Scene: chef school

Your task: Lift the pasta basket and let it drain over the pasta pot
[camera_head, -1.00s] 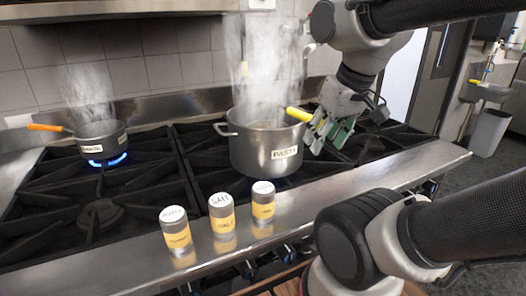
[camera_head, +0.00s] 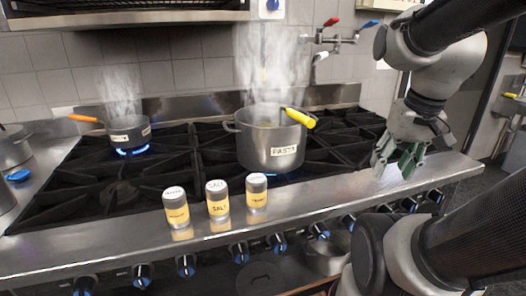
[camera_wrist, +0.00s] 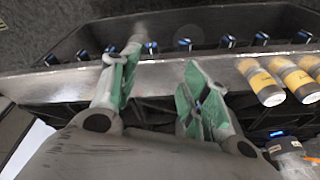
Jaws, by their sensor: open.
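The steel pasta pot (camera_head: 271,149), labelled PASTA, steams on the stove grate. A yellow handle (camera_head: 300,118) of the pasta basket sticks out over the pot's right rim; the basket itself is hidden inside the pot. My gripper (camera_head: 394,168) is open and empty, to the right of the pot and clear of the handle, above the stove's front right part. In the wrist view my gripper (camera_wrist: 158,88) shows its two green-padded fingers spread apart with nothing between them. Part of a labelled pot (camera_wrist: 292,160) shows at the lower right there.
Three shakers with yellow labels, including the salt shaker (camera_head: 218,202), stand on the steel front ledge (camera_head: 330,187). A small saucepan (camera_head: 128,134) with an orange handle steams over a blue flame at left. Taps (camera_head: 338,40) are on the back wall. Blue-ringed knobs line the front.

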